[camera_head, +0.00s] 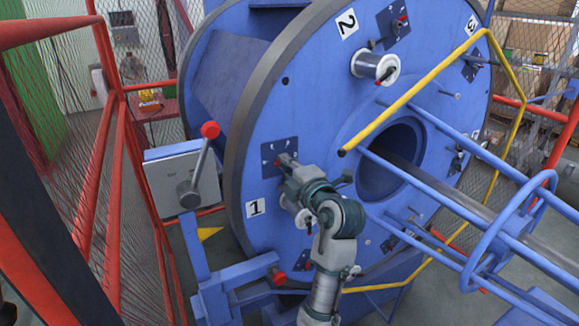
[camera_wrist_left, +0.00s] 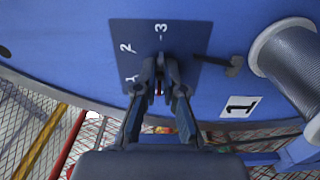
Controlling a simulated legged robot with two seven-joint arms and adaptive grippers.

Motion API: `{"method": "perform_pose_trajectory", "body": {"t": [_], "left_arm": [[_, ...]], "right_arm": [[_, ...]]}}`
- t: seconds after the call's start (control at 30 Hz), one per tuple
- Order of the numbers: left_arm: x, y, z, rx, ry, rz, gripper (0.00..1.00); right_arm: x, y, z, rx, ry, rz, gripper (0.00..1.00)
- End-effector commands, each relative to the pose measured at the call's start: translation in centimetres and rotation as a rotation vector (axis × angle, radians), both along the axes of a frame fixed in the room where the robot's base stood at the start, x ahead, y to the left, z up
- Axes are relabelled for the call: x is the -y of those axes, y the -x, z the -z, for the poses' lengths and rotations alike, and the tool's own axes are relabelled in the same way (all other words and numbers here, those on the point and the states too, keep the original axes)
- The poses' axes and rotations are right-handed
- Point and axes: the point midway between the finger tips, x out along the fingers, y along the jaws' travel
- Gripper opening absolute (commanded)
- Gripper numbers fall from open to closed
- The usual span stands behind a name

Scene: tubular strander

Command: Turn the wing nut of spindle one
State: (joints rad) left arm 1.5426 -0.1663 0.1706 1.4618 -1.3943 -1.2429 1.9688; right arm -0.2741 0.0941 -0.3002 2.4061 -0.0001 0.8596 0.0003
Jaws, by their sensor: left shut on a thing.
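The large blue drum disc (camera_head: 330,110) carries a white plate with the number 1 (camera_head: 255,208), which marks spindle one; the plate also shows in the left wrist view (camera_wrist_left: 241,106). A dark blue dial plate (camera_wrist_left: 195,38) with the marks 1, 2 and 3 is fixed to the disc there. My left gripper (camera_head: 285,160) is at this dial plate, its fingers shut on the wing nut (camera_wrist_left: 158,92) at the plate's middle. The nut is mostly hidden between the fingers; only a little red shows. My right gripper is not in view.
A wire spool (camera_wrist_left: 292,55) sits close to the right of the dial plate in the wrist view. A lever with a red knob (camera_head: 210,130) stands left of the disc. A yellow rail (camera_head: 420,88) and blue bars (camera_head: 450,205) lie to the right. Red mesh fencing (camera_head: 115,150) is at left.

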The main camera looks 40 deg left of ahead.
Motion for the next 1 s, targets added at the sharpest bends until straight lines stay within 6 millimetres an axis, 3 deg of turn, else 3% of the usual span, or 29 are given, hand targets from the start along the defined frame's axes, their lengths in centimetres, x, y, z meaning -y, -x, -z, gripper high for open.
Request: {"method": "perform_pose_trajectory", "body": {"t": [0.03, 0.57, 0.6, 0.67, 0.7, 1.0], "left_arm": [[0.01, -0.18, 0.86, -0.004, 0.015, -0.001, 0.0], [-0.03, -0.15, 0.84, 0.016, 0.023, -0.002, 0.0], [-0.04, -0.15, 0.85, 0.016, 0.023, -0.002, 0.16], [-0.04, -0.14, 0.83, 0.016, 0.023, -0.003, 0.31], [-0.04, -0.14, 0.77, 0.017, 0.022, -0.002, 0.33], [0.17, 0.1, 0.29, 0.023, 0.017, -0.002, 0.33]], "right_arm": [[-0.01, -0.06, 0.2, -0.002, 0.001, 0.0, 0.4], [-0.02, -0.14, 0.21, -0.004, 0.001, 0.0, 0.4], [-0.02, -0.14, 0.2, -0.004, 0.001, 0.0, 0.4], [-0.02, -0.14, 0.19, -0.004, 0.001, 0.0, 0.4], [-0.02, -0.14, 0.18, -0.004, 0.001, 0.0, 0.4], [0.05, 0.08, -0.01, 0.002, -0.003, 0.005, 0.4]]}}
